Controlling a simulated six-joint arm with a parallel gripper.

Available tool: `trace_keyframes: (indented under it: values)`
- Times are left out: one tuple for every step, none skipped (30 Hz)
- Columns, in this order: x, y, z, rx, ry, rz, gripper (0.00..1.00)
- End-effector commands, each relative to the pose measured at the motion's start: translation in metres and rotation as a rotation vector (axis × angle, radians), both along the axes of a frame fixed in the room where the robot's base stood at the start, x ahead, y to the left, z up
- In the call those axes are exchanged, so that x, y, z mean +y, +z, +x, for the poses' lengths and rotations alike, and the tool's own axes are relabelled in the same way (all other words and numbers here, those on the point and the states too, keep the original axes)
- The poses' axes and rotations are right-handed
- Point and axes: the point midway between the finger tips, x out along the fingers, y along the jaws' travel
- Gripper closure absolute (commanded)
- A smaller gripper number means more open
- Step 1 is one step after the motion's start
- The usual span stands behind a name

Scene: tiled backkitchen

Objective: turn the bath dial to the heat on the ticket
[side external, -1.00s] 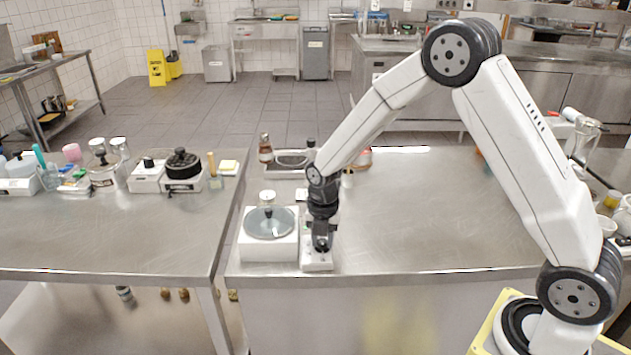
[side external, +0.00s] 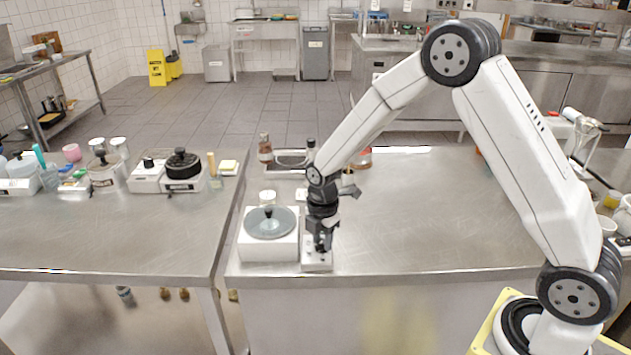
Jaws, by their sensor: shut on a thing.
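The bath is a white box (side external: 268,250) with a round grey lid (side external: 272,226) and a dark knob on top, near the front edge of the right-hand steel bench. A small white control box (side external: 317,266) stands against its right side. My gripper (side external: 322,246) points straight down over this control box and is shut on the dial there. The fingers hide the dial almost wholly, so its mark and setting cannot be read. I cannot make out a ticket with a readable heat.
Behind the bath stand a small pale-lidded jar (side external: 268,197), a brown bottle (side external: 265,148) and a metal tray (side external: 291,159). The bench (side external: 430,215) right of my gripper is clear. A gap separates it from the cluttered left bench (side external: 110,235).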

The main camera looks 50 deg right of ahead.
Motion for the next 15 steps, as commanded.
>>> trace_keyframes:
  values:
    - [0.0008, 0.0002, 0.0002, 0.0, -0.046, 0.001, 1.0]
    - [0.0008, 0.0002, 0.0002, 0.0, -0.074, 0.001, 1.0]
    - [0.0008, 0.0002, 0.0002, 0.0, -0.112, 0.001, 1.0]
    - [0.0009, 0.0002, 0.0002, 0.0, -0.141, 0.001, 1.0]
    - [0.0009, 0.0002, 0.0003, 0.0, -0.169, 0.001, 1.0]
    - [0.0009, 0.0002, 0.0003, 0.0, -0.207, 0.001, 1.0]
    - [0.0009, 0.0002, 0.0003, 0.0, -0.236, 0.001, 1.0]
    - [0.0009, 0.0001, 0.0003, 0.0, -0.264, 0.001, 1.0]
    - [0.0009, 0.0001, 0.0004, 0.0, -0.302, 0.001, 1.0]
    - [0.0009, 0.0001, 0.0004, 0.0, -0.331, 0.001, 1.0]
    - [0.0009, 0.0001, 0.0004, 0.0, -0.359, 0.001, 1.0]
    - [0.0009, 0.0001, 0.0005, 0.0, -0.397, 0.001, 1.0]
    - [0.0009, 0.0001, 0.0005, 0.0, -0.425, 0.001, 1.0]
    - [0.0009, 0.0001, 0.0005, 0.0, -0.454, 0.001, 1.0]
    - [0.0009, 0.0001, 0.0006, 0.0, -0.492, 0.001, 1.0]
